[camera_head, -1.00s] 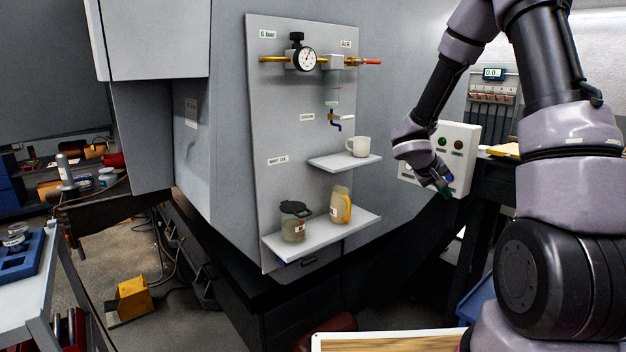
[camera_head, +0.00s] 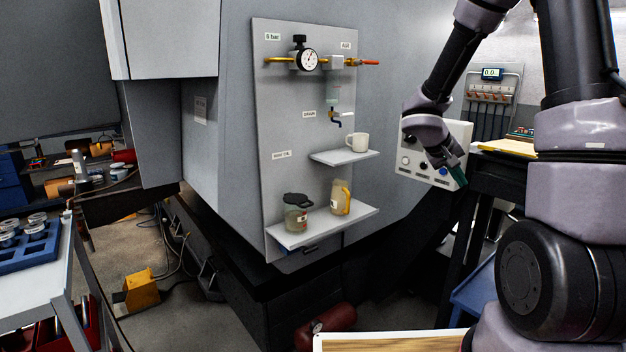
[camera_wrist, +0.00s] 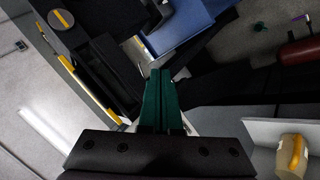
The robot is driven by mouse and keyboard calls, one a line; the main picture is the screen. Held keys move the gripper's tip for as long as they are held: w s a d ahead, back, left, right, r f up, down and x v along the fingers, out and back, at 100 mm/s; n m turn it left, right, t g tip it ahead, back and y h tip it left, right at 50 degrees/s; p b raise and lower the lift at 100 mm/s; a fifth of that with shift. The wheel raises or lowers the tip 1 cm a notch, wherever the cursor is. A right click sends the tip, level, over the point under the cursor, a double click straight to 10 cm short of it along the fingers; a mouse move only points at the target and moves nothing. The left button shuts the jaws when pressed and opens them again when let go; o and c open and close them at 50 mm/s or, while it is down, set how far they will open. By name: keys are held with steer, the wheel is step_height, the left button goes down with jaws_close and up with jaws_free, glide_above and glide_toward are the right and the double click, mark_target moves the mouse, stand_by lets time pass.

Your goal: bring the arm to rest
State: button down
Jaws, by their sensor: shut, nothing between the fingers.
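My gripper (camera_head: 458,178) hangs at the end of my bent arm on the right of the head view, pointing down and to the right. It is in front of the lower right part of a white control box (camera_head: 412,160) and hides some of it. In the wrist view my gripper's green fingers (camera_wrist: 160,98) are together, with nothing between them. I cannot tell whether the gripper touches the box.
A grey panel (camera_head: 285,140) left of my gripper bears an upper shelf (camera_head: 345,157) with a white mug and a lower shelf (camera_head: 325,228) with a dark-lidded jar and a yellow-handled jug. A dark bench (camera_head: 500,175) stands at right. A red cylinder (camera_head: 335,318) lies below.

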steer(key=s+a+r+m+t+y, duration=0.1)
steer(key=s+a+r+t+y, duration=0.1)
steer(key=s+a+r+y, duration=0.3)
steer(key=s+a+r+m+t+y, duration=0.1)
steer(key=s+a+r+t+y, duration=0.1)
steer(key=s+a+r+y, duration=0.3)
steer(key=s+a+r, duration=0.4)
steer(key=s+r, duration=0.5)
steer(key=s, duration=0.2)
steer(key=shift+s+m, duration=0.3)
steer(key=shift+s, duration=0.05)
steer(key=shift+r, duration=0.1)
stand_by(0.4)
